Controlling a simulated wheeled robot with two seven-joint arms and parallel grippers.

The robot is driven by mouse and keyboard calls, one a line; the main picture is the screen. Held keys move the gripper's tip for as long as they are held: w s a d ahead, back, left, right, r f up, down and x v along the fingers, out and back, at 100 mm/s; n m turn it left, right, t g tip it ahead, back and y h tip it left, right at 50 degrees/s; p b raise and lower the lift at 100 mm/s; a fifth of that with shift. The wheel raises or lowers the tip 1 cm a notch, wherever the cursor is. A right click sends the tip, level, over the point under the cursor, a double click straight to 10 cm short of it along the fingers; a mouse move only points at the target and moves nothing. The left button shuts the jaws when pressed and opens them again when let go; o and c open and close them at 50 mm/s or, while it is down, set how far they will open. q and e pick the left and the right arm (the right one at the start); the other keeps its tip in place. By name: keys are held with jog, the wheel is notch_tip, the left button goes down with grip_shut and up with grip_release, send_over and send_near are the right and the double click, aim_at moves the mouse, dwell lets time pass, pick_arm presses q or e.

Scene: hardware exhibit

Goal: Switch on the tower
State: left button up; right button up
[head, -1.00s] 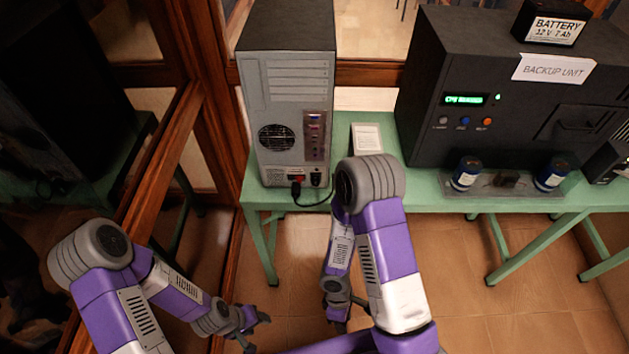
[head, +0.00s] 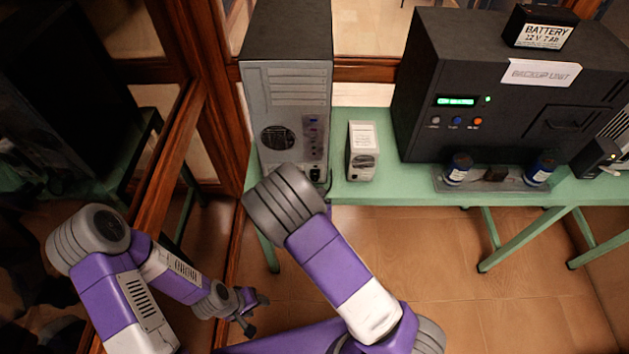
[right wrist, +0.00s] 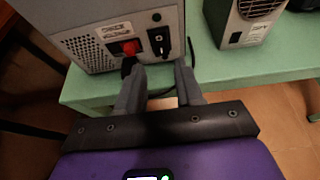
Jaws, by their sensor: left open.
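The tower (head: 287,100) is a grey metal case with a dark top, standing at the left end of the green bench, its back panel facing me. In the right wrist view its lower back (right wrist: 95,40) shows a red switch (right wrist: 128,47) beside a black socket (right wrist: 160,42). My right gripper (right wrist: 158,78) has its fingers apart, just in front of and below these, with nothing between them. In the head view my right arm hides that gripper and the red switch. My left gripper (head: 250,312) is open and empty, low at the left, away from the tower.
A small white box (head: 362,165) stands on the green bench (head: 400,186) right of the tower. The large dark backup unit (head: 500,90), with a battery (head: 541,27) on top, stands farther right. A wooden frame (head: 185,130) closes in the left side. A black cable hangs near my right fingers.

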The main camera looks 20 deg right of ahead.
aim_at(315, 178)
jog(key=x, duration=0.6)
jog(key=shift+w+d+f+b, duration=0.1)
jog(key=shift+w+f+b, duration=0.1)
jog(key=shift+b, duration=0.15)
